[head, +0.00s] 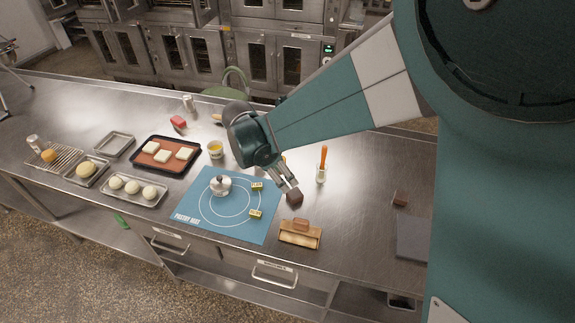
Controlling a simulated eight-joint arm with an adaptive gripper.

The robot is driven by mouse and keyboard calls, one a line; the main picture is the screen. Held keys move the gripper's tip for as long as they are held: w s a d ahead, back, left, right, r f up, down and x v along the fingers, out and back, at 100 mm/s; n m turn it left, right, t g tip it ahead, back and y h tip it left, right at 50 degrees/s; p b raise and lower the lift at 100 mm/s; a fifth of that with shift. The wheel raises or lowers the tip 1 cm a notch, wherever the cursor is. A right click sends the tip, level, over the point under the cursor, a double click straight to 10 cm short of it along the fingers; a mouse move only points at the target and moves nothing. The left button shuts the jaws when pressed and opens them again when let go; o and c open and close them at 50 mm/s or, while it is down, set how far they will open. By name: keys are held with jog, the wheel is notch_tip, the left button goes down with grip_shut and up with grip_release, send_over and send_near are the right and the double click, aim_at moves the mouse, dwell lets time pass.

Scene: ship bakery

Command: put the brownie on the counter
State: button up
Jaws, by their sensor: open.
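A dark brown block that looks like the brownie (295,198) is at the tips of my gripper (286,184), just right of the blue pastry mat (207,226). My gripper points down over the steel counter (345,225) and is open. I cannot tell whether the block lies between the fingertips or just beyond them, or whether it touches the counter. A second small dark brown piece (400,199) lies farther right on the counter.
A wooden holder with a brown piece (301,234) stands in front of my gripper. Trays of dough (133,190) fill the left.

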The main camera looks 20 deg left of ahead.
dwell(0.7)
jog(key=s+d+r+m+y, duration=0.1)
jog(key=d+r+m, duration=0.55)
jog(key=d, duration=0.45)
jog(key=s+d+r+m+y, duration=0.15)
jog(key=d+r+m, duration=0.45)
jog(key=d, duration=0.6)
jog(key=s+d+r+m+t, duration=0.2)
jog(key=s+d+m, duration=0.5)
jog(key=d, duration=0.2)
jog(key=s+d+r+m+t, duration=0.2)
jog(key=s+d+m, duration=0.5)
jog(key=d, duration=0.3)
jog(key=shift+s+d+y, duration=0.3)
jog(key=shift+s+y, duration=0.05)
jog(key=shift+s, duration=0.15)
